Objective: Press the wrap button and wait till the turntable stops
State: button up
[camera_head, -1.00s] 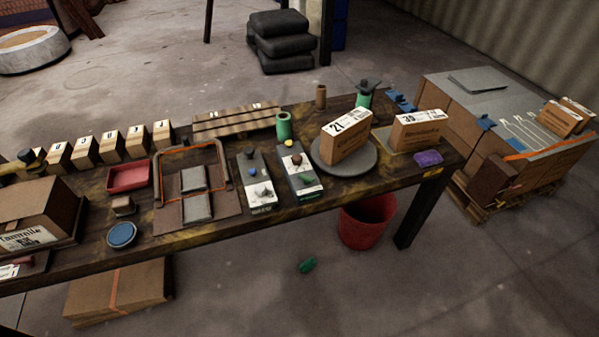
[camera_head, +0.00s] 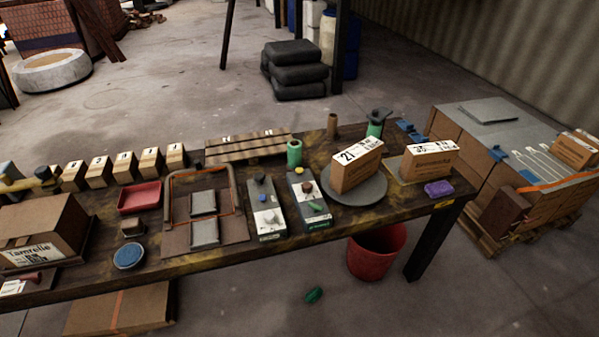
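The turntable (camera_head: 372,194) is a round grey disc near the right end of the long table. A brown box marked 21 (camera_head: 356,169) stands on it, set at an angle. Left of the turntable are two control panels. The other panel (camera_head: 268,219) has a dark knob, a blue button (camera_head: 263,199) and a pale knob. I cannot tell which is the wrap button. My gripper is not in view.
A second box (camera_head: 430,161) and a purple block (camera_head: 439,189) are right of the turntable. Green rolls (camera_head: 294,154) stand behind the panels. A red bucket (camera_head: 376,252) is under the table. A loaded pallet (camera_head: 480,240) stands at right.

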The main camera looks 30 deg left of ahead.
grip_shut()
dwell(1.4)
